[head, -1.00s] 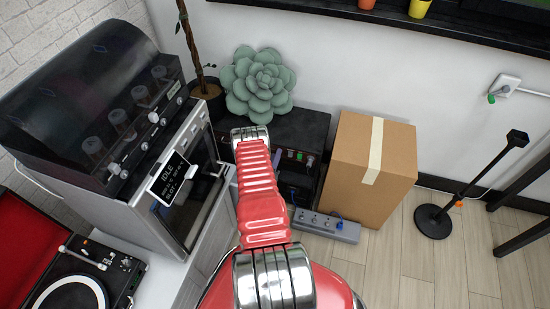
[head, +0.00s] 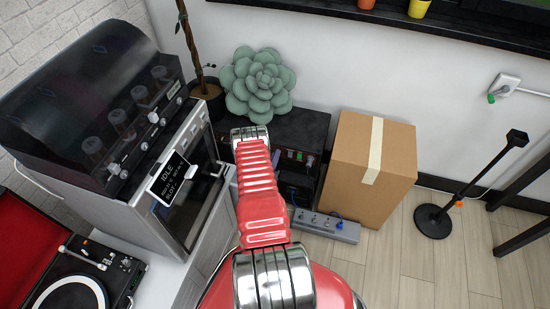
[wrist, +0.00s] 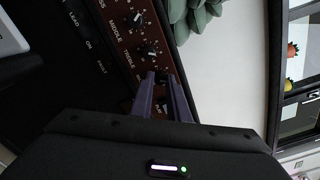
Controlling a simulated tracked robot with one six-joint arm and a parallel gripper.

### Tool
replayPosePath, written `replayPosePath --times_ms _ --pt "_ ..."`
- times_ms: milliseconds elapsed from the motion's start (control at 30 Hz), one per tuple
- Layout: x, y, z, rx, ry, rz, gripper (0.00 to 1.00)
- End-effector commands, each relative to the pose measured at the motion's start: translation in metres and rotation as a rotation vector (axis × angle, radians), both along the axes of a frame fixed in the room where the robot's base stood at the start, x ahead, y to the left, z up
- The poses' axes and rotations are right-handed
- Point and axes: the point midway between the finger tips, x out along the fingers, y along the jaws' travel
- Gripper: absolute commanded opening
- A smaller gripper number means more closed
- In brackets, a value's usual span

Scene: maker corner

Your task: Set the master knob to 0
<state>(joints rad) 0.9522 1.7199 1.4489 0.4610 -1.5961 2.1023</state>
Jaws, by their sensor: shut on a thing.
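My gripper (wrist: 163,82) shows in the wrist view with its two purple-grey fingers close together at the brown control panel (wrist: 163,30) of a black amplifier. It is shut on a knob in the row past the ones labelled middle and treble. I take this for the master knob; the fingers hide most of it, and I cannot read its label or setting. Two other black knobs with white marks, an upper one (wrist: 137,19) and a lower one (wrist: 150,51), are clear of the fingers. In the head view the amplifier (head: 300,124) stands by the wall, and my red arm hides the gripper.
A green succulent (head: 258,85) sits above the amplifier. A cardboard box (head: 365,175) stands close on its right and a power strip (head: 325,226) lies in front. A silver-black machine (head: 165,190) stands on the left. Open floor (head: 405,275) lies at the lower right.

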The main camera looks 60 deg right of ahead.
Motion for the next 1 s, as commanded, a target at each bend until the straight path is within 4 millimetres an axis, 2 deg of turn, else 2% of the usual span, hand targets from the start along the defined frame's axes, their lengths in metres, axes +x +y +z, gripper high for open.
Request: replayPosePath --times_ms 267,467,1000 --pt "0.0011 0.0008 -0.0016 -0.006 0.064 0.003 0.00" --pt "0.0012 0.0009 -0.0020 -0.023 0.178 0.004 0.00" --pt "0.0009 0.0013 -0.0026 -0.099 0.658 0.006 0.00"
